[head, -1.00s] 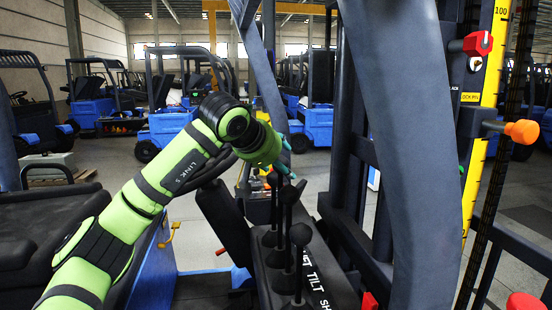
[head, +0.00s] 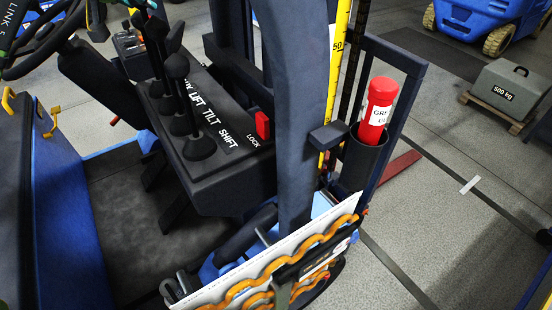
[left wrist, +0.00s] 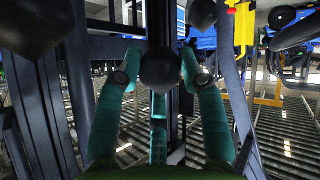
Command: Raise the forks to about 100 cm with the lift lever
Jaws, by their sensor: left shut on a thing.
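The lever console (head: 210,110) shows in the head view with black-knobbed levers in a row and white labels, LIFT, TILT and SHIFT among them. The nearest black knob (head: 178,66) stands by itself. In the left wrist view, my left gripper (left wrist: 160,75) has its two teal fingers shut around a black lever knob (left wrist: 160,66). Other knobs show at the left (left wrist: 35,22) and upper right (left wrist: 201,14). The frames do not show clearly which label this lever bears. The yellow height scale (head: 337,50) shows its 50 mark. I cannot make out the forks' height. My right gripper is out of view.
A red lock switch (head: 262,125) sits on the console. A red cylinder (head: 377,110) stands in a dark holder beside the mast. A 500 kg block (head: 510,92) rests on a pallet at the right. Grey floor around it is open.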

